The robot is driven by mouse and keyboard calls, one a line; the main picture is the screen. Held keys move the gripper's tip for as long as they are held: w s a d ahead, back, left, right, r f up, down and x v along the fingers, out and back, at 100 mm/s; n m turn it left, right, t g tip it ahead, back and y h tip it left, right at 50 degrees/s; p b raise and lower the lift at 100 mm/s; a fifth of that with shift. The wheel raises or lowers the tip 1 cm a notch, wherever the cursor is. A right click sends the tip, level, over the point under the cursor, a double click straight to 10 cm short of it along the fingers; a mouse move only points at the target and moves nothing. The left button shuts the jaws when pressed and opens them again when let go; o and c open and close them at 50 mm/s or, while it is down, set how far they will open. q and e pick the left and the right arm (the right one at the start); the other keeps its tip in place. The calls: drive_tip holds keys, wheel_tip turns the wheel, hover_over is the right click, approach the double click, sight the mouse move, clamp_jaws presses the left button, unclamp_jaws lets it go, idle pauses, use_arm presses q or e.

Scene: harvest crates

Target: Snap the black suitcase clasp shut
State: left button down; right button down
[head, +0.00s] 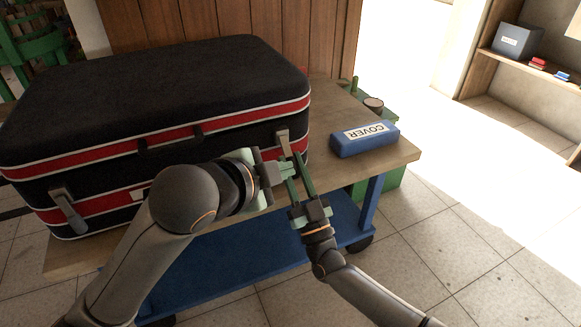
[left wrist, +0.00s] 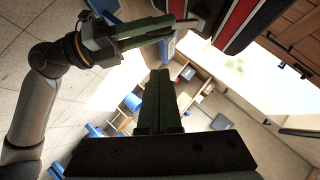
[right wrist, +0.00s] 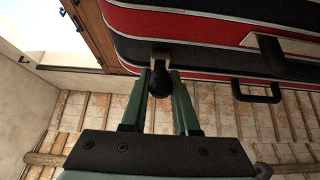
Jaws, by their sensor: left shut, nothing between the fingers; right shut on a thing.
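The black suitcase (head: 170,90), with red bands and white trim, lies closed on the cart. Its right front clasp (head: 283,140) is a pale metal strap; in the right wrist view the clasp (right wrist: 160,84) ends in a dark rounded tab. My right gripper (head: 292,160) is shut on that clasp, its fingers on either side of the tab in the right wrist view. My left gripper (head: 284,172) is shut and empty, beside the right gripper's fingers. Its closed fingers (left wrist: 160,85) show in the left wrist view. A second clasp (head: 68,208) hangs at the suitcase's left front.
A blue box labelled COVER (head: 364,138) lies on the wooden cart top (head: 408,152), right of the suitcase. The cart has a blue lower shelf (head: 215,275). A wall shelf (head: 535,72) with a dark box stands far right. The floor at right is clear.

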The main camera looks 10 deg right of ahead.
drive_tip(key=shift+f, duration=0.1)
use_arm(q)
drive_tip(key=w+d+f, duration=0.2)
drive_tip(key=w+f, duration=0.3)
drive_tip(key=w, duration=0.1)
drive_tip(key=shift+w+f, duration=0.3)
drive_tip(key=shift+w+a+f, duration=0.25)
drive_tip(key=shift+w+f, duration=0.05)
drive_tip(key=shift+f, duration=0.25)
use_arm(e)
drive_tip(key=shift+s+a, duration=0.15)
drive_tip(key=c, duration=1.1)
unclamp_jaws()
drive_tip(key=shift+o, duration=0.8)
use_arm(q)
drive_tip(key=shift+d, duration=0.1)
use_arm(e)
drive_tip(key=shift+o, duration=1.4)
